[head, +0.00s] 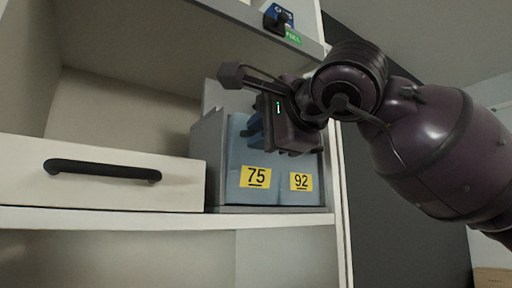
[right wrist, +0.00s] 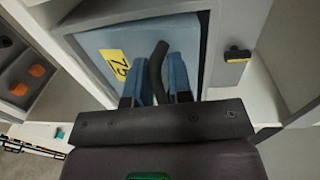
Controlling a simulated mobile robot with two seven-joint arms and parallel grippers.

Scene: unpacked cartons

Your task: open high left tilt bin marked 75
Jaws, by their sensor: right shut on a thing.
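The blue-grey tilt bin marked 75 (head: 240,190) sits in a grey housing (head: 208,150) on the shelf, beside the bin marked 92 (head: 301,198). Its front looks upright and about in line with its neighbour; a small tilt cannot be told. In the right wrist view the bin's face (right wrist: 108,42) carries a yellow label and a dark curved handle (right wrist: 157,60). My right gripper (head: 254,124) is at the upper part of the bin. Its blue fingers (right wrist: 158,72) are shut on the handle, one on each side. My left gripper is not in view.
A white drawer (head: 100,190) with a black bar handle is left of the housing. A shelf edge (head: 260,18) with a blue-and-black item (head: 278,18) and green label runs above my right gripper. Open shelf space lies behind the drawer.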

